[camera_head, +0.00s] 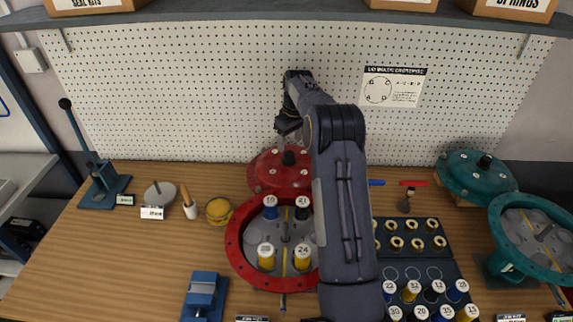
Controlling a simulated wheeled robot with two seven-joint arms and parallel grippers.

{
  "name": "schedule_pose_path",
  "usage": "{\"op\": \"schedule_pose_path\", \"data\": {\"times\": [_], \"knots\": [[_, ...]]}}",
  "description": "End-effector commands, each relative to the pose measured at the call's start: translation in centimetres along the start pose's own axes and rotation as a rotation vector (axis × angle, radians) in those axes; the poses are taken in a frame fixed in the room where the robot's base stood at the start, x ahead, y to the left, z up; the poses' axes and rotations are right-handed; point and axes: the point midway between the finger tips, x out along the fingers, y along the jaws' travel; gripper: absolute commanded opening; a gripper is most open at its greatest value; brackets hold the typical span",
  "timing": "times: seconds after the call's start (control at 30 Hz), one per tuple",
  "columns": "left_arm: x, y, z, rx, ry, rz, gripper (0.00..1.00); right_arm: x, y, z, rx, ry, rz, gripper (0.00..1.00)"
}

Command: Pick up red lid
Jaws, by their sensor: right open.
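The red lid (266,181) is a round domed cover with a dark knob on top. It lies at the back middle of the bench, just behind the red round housing (234,255), and my right arm covers part of its right side. My right gripper (288,138) is open and hangs above the lid's knob, apart from it as far as I can see. The red housing is open on top and holds several numbered yellow, blue and dark cylinders. My left gripper is not in view.
A teal lid (462,178) and teal housing (500,222) stand at the right. A dark tray (452,272) of numbered parts lies right of my arm. A lever press (103,183) and blue block (203,297) stand left.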

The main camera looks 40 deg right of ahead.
Motion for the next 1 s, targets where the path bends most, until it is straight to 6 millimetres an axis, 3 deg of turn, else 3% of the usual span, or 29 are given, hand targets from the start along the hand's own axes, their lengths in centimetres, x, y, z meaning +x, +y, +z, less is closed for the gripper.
{"op": "schedule_pose_path", "data": {"times": [0.43,0.73,1.0], "knots": [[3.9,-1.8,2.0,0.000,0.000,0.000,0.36,5.7,0.0,0.5,0.001,0.001,0.000,0.58],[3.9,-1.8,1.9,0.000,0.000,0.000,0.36,5.9,0.0,0.4,0.002,0.002,0.000,0.58],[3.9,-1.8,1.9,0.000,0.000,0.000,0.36,5.9,0.0,0.5,0.002,0.002,0.000,0.23]]}}
